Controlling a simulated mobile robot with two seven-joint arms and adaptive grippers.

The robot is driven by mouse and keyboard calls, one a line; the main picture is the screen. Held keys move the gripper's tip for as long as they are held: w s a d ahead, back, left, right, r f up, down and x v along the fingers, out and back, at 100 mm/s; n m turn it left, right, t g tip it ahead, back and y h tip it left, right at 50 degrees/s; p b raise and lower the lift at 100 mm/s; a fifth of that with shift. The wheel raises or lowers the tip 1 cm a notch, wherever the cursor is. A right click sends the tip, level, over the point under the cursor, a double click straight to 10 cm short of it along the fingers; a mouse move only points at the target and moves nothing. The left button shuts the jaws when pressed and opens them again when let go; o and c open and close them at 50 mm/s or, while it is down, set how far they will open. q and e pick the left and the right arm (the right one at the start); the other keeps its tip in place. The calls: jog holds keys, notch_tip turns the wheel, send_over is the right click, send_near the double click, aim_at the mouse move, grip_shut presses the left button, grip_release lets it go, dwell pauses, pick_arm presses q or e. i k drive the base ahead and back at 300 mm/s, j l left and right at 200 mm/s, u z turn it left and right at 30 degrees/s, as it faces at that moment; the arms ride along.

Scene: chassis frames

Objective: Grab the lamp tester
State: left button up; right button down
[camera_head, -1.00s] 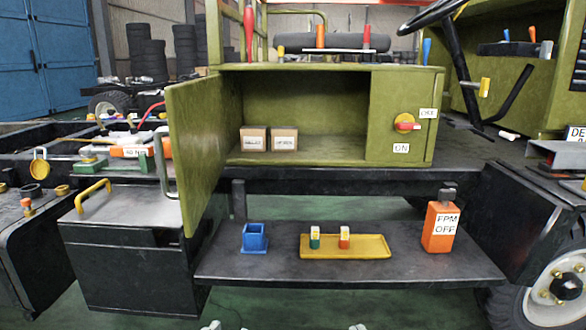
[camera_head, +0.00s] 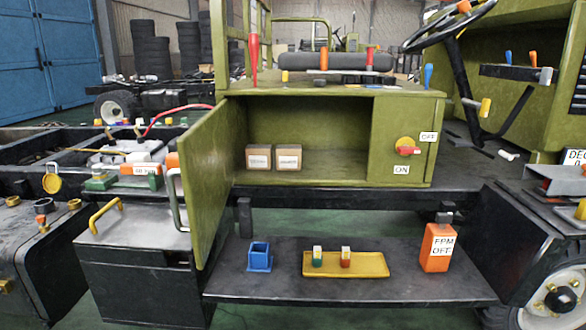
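Nothing in view is legibly labelled as a lamp tester, so I cannot tell for sure which thing it is. An orange box (camera_head: 437,248) marked "FPM OFF", with a dark top piece, stands upright at the right of the low black shelf (camera_head: 290,290). A yellow tray (camera_head: 372,265) on the shelf holds two small upright pieces, one green (camera_head: 317,258) and one red (camera_head: 346,258), both with pale tops. A blue open holder (camera_head: 259,260) stands left of the tray. Neither of my grippers is in view.
A green cabinet (camera_head: 383,140) stands open above the shelf, with two cardboard boxes (camera_head: 272,157) inside. Its door (camera_head: 207,180) swings out at the left. A black case (camera_head: 140,285) with a yellow handle is left of the shelf. The shelf's front strip is clear.

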aim_at(438, 247)
jog(key=i+j+z, duration=0.1)
jog(key=j, duration=0.2)
jog(key=i+j+z, duration=0.1)
jog(key=j, duration=0.25)
jog(key=j+z, duration=0.1)
jog(key=j, duration=0.45)
jog(key=k+j+z, duration=0.15)
jog(key=j, duration=0.4)
jog(key=k+j+z, duration=0.1)
jog(key=k+j, duration=0.15)
jog(key=i+l+z, duration=0.1)
jog(key=l, duration=0.35)
jog(key=i+l, duration=0.3)
jog(key=i+l+z, duration=0.15)
jog(key=l, duration=0.4)
jog(key=i+l+z, duration=0.1)
jog(key=i+l, duration=0.2)
jog(key=l, duration=0.1)
